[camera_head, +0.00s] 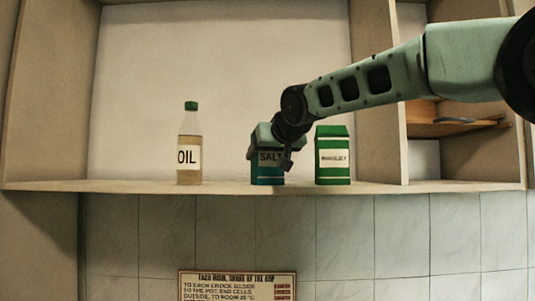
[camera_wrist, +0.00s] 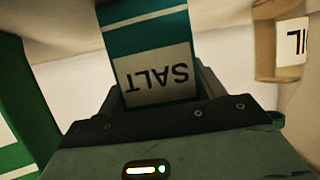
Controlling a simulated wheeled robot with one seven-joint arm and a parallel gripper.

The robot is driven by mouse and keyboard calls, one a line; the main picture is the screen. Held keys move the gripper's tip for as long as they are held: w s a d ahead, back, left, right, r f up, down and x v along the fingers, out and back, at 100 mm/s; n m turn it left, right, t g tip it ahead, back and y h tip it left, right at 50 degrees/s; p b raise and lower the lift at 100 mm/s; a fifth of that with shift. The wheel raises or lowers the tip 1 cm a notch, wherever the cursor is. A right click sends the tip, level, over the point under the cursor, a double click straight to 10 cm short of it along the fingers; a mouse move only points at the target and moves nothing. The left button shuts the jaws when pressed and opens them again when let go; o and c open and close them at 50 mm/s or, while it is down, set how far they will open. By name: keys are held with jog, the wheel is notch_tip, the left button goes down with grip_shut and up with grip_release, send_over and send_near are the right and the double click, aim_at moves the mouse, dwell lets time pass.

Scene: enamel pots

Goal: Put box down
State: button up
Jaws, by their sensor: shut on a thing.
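The box is a teal salt box (camera_head: 267,176) with a pale label reading SALT. It is on or just above the shelf (camera_head: 110,187), between the oil bottle and the green box; I cannot tell whether its base touches. My gripper (camera_head: 283,152) comes from the upper right and is shut on the salt box, hiding its top. In the wrist view the salt box (camera_wrist: 150,62) sits between the fingers, its label upside down.
An oil bottle (camera_head: 189,150) with a green cap stands to the left, with clear shelf between. A green barley box (camera_head: 333,157) stands close on the right. A shelf divider (camera_head: 377,120) rises farther right. A sign (camera_head: 237,285) hangs on the tiles below.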

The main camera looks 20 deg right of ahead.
jog(key=o, duration=1.2)
jog(key=shift+o, duration=0.2)
jog(key=shift+r, duration=0.1)
